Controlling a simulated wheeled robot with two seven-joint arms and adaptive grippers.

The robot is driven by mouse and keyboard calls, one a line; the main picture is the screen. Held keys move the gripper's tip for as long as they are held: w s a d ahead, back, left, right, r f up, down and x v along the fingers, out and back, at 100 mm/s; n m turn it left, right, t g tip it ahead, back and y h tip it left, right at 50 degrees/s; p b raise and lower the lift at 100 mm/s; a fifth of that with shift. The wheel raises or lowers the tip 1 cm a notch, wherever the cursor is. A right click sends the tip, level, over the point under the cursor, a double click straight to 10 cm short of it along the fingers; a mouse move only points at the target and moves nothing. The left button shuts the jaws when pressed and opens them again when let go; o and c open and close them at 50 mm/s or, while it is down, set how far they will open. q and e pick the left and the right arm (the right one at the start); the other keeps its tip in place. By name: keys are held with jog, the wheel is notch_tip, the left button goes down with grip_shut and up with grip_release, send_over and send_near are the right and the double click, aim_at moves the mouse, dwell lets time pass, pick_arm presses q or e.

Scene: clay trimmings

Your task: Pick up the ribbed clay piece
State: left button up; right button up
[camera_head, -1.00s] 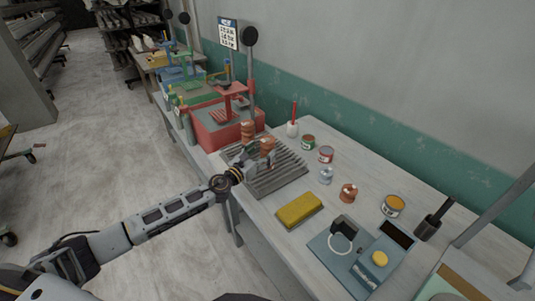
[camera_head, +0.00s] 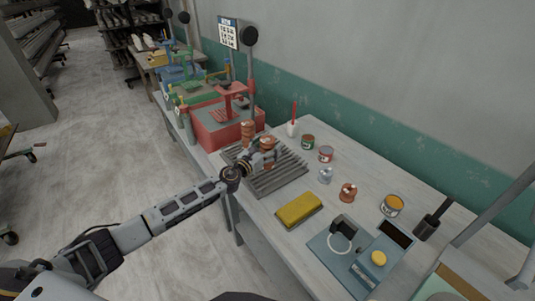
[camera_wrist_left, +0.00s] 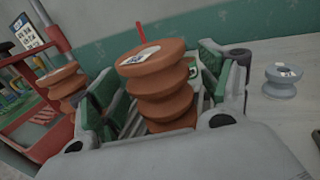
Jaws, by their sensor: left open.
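A ribbed terracotta clay piece (camera_head: 268,142) stands at the rack, at my left gripper (camera_head: 262,160). In the left wrist view this piece (camera_wrist_left: 160,85) rises upright between the two green-padded fingers, with a small pale label on top. The left gripper is open around it; its lower end is hidden by the gripper body, and I cannot tell whether a finger touches it. A second ribbed terracotta piece (camera_head: 247,129) stands just behind, and it also shows at the left of the wrist view (camera_wrist_left: 62,85). My right gripper is not in view.
The slatted grey rack (camera_head: 280,180) lies under the gripper. A red press (camera_head: 225,125) stands behind it. A yellow block (camera_head: 299,209), a grey ribbed piece (camera_head: 325,175), a small orange-brown piece (camera_head: 348,193) and several cans are to the right.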

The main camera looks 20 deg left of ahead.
pick_arm(q)
jog(key=c, duration=1.4)
jog(key=shift+r, duration=0.1)
jog(key=shift+c, duration=0.8)
jog(key=shift+r+p, duration=0.6)
jog(key=shift+r, duration=0.5)
notch_tip(320, 180, up, 8)
jog(key=p, duration=0.2)
jog(key=shift+f, duration=0.25)
